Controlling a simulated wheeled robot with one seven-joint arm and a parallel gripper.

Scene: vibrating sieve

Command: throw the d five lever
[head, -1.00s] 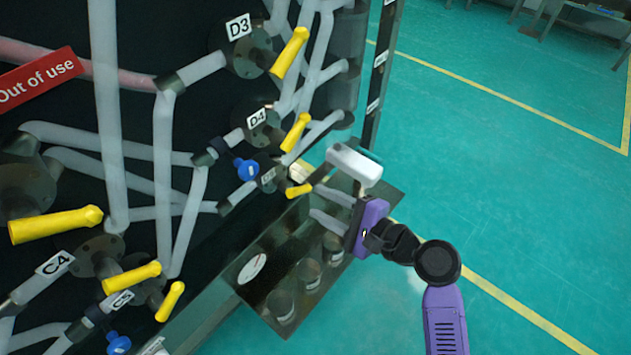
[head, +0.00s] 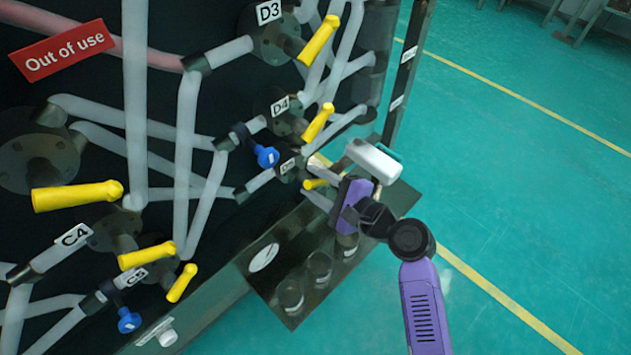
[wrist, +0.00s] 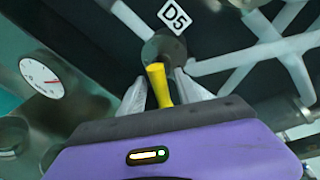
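The yellow D5 lever (head: 314,184) is on the black panel, just right of the D5 label (head: 288,165). In the wrist view the lever (wrist: 158,84) points toward my gripper, below the D5 label (wrist: 175,15). My gripper (wrist: 163,92) is open, with one pale finger on each side of the lever. The lever's near end lies between the fingers, with a gap showing on both sides. In the head view my gripper (head: 312,181) reaches in from the right, and part of the lever is hidden behind it.
The yellow D4 lever (head: 318,122) and a blue valve handle (head: 266,156) are close by, above and left. A dark shelf (head: 391,205) with a round gauge (head: 263,257) juts out below my gripper. Open green floor (head: 520,200) lies to the right.

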